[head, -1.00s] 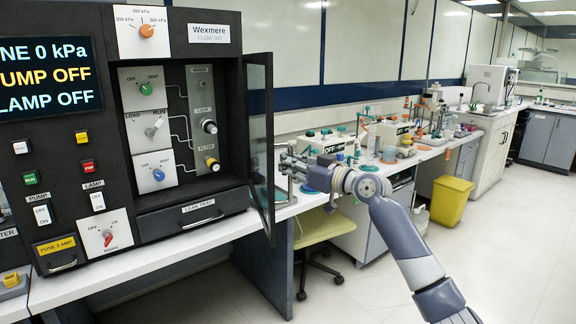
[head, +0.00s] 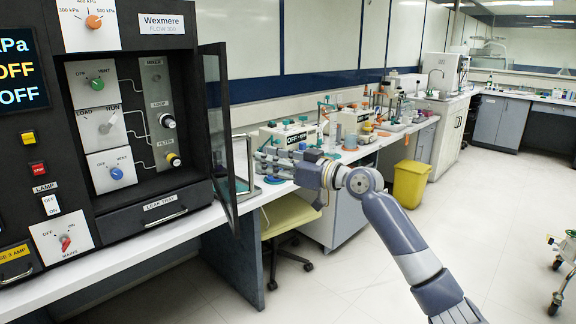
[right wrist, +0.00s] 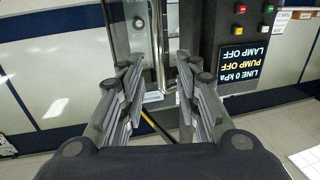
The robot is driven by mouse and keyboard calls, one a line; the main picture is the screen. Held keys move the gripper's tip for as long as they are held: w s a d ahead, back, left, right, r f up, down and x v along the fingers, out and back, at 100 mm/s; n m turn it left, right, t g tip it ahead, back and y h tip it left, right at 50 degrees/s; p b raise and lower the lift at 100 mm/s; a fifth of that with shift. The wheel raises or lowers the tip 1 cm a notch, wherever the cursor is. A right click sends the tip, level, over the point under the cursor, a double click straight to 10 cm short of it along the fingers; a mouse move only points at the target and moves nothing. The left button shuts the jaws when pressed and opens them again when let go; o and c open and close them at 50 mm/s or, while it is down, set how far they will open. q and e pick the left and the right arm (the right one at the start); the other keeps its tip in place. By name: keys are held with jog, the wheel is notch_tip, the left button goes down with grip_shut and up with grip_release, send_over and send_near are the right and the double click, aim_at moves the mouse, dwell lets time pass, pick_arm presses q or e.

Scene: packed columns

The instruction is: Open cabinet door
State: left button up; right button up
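The cabinet door (head: 218,140) is a glass pane in a dark frame on the right side of the black Wexmere cabinet (head: 183,50). It stands open, swung out toward me, leaving the recess with its knobs exposed. My right gripper (head: 258,165) is just right of the door's free edge, with a small gap between them in the head view. In the right wrist view, my right gripper (right wrist: 160,85) has its fingers spread and holds nothing. A bright upright bar shows beyond the gap between them; I cannot tell whether it belongs to the door. My left gripper is out of view.
The cabinet stands on a white bench (head: 100,255) with a leak tray drawer (head: 155,205) below the recess. A yellow-green chair (head: 288,215) and a yellow bin (head: 410,182) stand beyond. A wheeled stand (head: 560,270) is at the right edge. The floor between is clear.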

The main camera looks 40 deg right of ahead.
jog(key=v, duration=0.5)
jog(key=shift+s, duration=0.15)
